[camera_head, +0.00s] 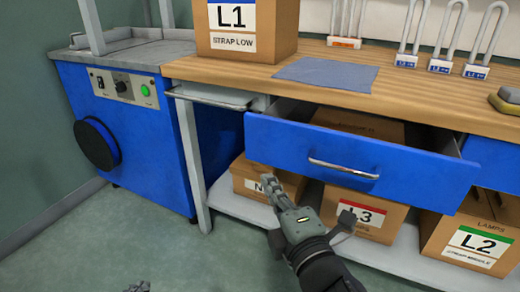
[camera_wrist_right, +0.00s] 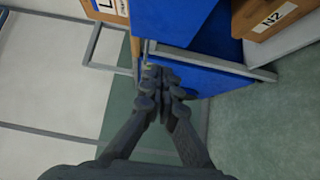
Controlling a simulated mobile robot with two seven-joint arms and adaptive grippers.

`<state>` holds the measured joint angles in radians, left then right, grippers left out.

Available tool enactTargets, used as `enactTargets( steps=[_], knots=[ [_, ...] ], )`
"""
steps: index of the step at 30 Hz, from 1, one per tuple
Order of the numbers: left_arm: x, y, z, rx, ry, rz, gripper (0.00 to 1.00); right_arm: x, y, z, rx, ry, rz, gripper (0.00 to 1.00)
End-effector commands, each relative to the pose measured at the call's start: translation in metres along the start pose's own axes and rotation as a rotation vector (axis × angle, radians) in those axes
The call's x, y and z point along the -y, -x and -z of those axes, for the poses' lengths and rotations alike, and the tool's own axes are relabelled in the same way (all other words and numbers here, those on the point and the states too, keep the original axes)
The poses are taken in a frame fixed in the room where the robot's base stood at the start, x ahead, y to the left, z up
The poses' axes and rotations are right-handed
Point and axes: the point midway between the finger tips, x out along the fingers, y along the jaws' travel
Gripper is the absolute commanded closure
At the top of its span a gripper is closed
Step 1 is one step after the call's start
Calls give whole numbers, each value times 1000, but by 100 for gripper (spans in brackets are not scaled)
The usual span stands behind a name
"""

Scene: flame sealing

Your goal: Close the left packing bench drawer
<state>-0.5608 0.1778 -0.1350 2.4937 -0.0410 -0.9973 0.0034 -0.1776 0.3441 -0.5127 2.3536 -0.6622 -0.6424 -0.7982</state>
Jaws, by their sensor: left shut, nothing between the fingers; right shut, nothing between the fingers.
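The left packing bench drawer (camera_head: 330,153) is pulled out from under the wooden bench top in the head view. Its blue front carries a metal handle (camera_head: 343,169), and a cardboard box (camera_head: 358,123) shows behind the front. My right gripper (camera_head: 268,182) is shut and empty, low in front of the drawer and left of the handle. In the right wrist view its closed fingers (camera_wrist_right: 165,75) overlap a blue panel; contact cannot be told. My left gripper (camera_head: 138,287) shows only its tip at the bottom edge, shut and empty, away from the drawer.
The bench top (camera_head: 420,95) holds an L1 box (camera_head: 245,45), a grey-blue cloth (camera_head: 327,72) and several padlocks. Boxes, including L3 (camera_head: 372,235) and L2 (camera_head: 480,262), stand on the shelf below. A blue machine (camera_head: 150,150) stands left. Floor at lower left is clear.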

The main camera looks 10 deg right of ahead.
Motion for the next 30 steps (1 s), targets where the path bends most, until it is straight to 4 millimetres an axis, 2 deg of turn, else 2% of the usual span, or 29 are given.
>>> enactTargets(
  steps=[6, 13, 19, 30],
  knots=[
    [4, 1, -7, 34, -1, 8, 100, -2, -44, 0, 1, -2, -3, 100],
    [3, 0, -5, 22, -1, 6, 100, -1, -92, 0, 1, -3, -1, 100],
    [2, 0, -4, 16, 0, 4, 100, 1, -110, -22, 1, -2, 2, 100],
    [1, -1, -2, 9, 0, 3, 100, 1, -116, -29, 1, -5, 3, 100]
  ],
)
